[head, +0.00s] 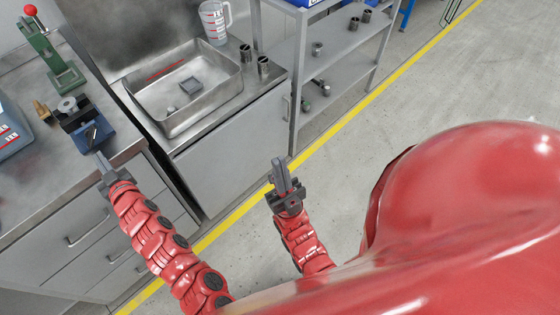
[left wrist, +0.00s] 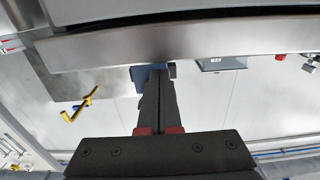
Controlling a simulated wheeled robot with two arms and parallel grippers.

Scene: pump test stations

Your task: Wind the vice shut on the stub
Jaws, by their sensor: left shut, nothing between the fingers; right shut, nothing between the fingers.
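A blue vice (head: 96,137) stands at the front edge of the steel counter at the left in the head view. A grey round stub (head: 67,105) shows at its dark upper part; I cannot tell whether the jaws touch it. My left gripper (head: 101,160) is shut and empty, with its fingertips close to the vice's front; I cannot tell whether they touch. In the left wrist view the shut fingers (left wrist: 158,80) point at a small blue part (left wrist: 148,71), probably of the vice. The vice's handle is not clear. My right gripper (head: 280,168) is shut and empty over the floor.
A green press (head: 54,62) with a red knob and a brass part (head: 42,111) stand near the vice. A sink (head: 185,88) holding a small grey box, a jug (head: 214,22) and a shelf (head: 340,72) with metal parts lie right. The floor beyond the yellow line is clear.

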